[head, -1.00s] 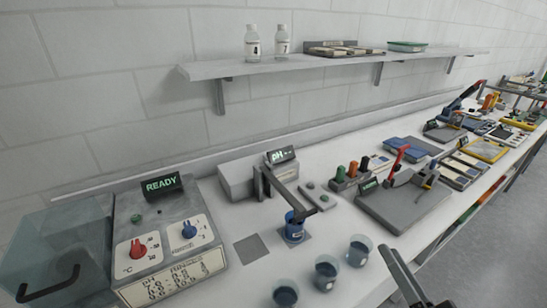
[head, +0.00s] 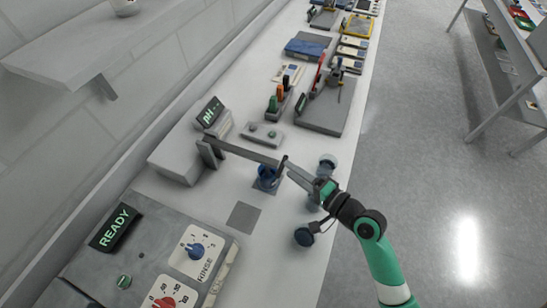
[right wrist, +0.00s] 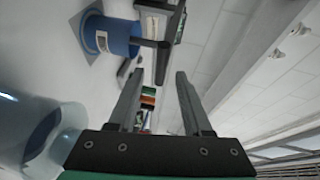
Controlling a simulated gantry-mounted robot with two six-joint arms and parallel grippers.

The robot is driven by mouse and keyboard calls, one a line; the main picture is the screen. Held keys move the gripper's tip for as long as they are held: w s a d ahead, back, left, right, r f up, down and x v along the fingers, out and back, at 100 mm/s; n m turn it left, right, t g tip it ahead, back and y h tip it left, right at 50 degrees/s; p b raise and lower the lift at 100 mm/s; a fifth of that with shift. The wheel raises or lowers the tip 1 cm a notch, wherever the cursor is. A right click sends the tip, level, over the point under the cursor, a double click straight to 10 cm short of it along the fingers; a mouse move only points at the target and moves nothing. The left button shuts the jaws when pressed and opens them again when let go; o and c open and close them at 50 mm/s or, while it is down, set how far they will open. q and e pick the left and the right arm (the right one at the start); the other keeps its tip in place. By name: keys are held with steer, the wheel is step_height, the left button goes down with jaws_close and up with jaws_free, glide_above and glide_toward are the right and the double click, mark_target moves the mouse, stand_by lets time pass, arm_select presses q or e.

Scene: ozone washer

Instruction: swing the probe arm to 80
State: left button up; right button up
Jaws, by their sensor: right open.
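The probe arm (head: 240,151) is a dark grey bar. It reaches right from a post beside the pH meter (head: 178,152), and its free end is above a blue cup (head: 266,180). The pH display (head: 209,112) shows dashes. My right gripper (head: 288,168) is open, its fingertips close to the arm's free end; I cannot tell whether they touch. In the right wrist view the open fingers (right wrist: 158,74) show nothing held, with the blue cup (right wrist: 112,36) beyond at the upper left. No angle scale is readable. My left gripper is not in view.
Clear cups (head: 305,236) stand along the bench's front edge under and beside my right arm. A grey square (head: 243,217) lies on the bench. The washer (head: 150,255) reads READY. A small grey plate with buttons (head: 263,135) and a bottle rack (head: 280,100) stand behind.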

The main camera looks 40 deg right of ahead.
mark_target(280, 164)
steer(key=w, duration=0.2)
steer(key=w+f, duration=0.1)
steer(key=w, duration=0.4)
steer(key=shift+w+f+b, duration=0.1)
steer(key=shift+f+b, duration=0.05)
steer(key=shift+b, duration=0.25)
steer(key=c, duration=0.7)
jaws_close()
steer(key=shift+f, duration=0.1)
